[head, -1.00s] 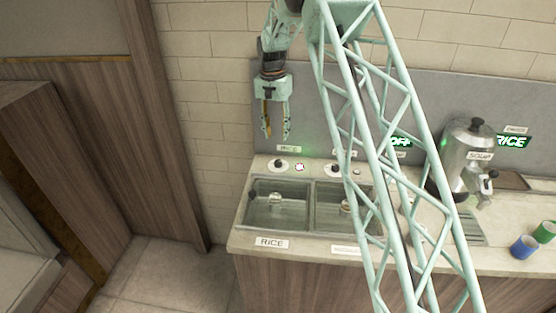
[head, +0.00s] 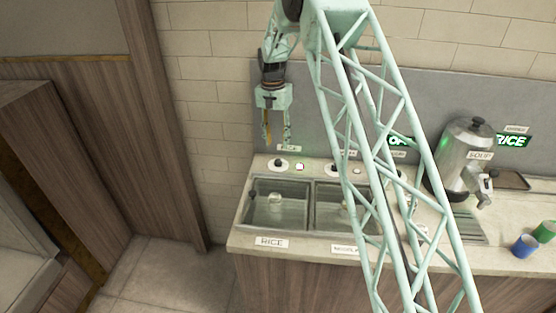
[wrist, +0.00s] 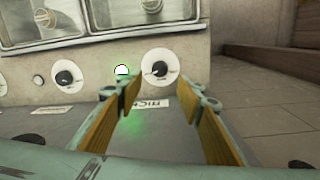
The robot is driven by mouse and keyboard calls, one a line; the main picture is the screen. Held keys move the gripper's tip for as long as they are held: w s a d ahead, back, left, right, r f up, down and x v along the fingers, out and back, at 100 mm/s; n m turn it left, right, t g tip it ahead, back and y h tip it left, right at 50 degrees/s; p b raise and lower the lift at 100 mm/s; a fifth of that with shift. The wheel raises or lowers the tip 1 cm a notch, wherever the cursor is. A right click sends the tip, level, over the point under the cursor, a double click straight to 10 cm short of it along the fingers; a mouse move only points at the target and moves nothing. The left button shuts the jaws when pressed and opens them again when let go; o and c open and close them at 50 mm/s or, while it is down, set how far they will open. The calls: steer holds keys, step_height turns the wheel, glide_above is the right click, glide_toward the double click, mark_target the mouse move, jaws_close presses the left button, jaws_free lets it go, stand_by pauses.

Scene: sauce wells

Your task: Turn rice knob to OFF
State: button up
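The rice knob (head: 281,163) is a black knob on a round white dial on the counter behind the rice well. In the wrist view the rice knob (wrist: 160,69) lies just beyond and between my fingertips. I cannot read its setting. A bright white indicator light (wrist: 121,71) sits beside the knob; it also shows in the head view (head: 299,167). My gripper (wrist: 160,92) is open and empty, pointing down above the knob in the head view (head: 277,140).
The rice well (head: 265,222) and a second well (head: 326,222) sit in the counter in front. Another knob (wrist: 68,75) is to the left in the wrist view. A soup urn (head: 460,160) and cups (head: 525,245) stand right. My lattice arm hides part of the counter.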

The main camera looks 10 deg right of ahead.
mark_target(278, 161)
steer(key=shift+s+d+f, duration=0.1)
steer(key=shift+f, duration=2.4)
steer(key=shift+s+d+f, duration=0.1)
steer(key=shift+f, duration=2.35)
steer(key=c, duration=0.9)
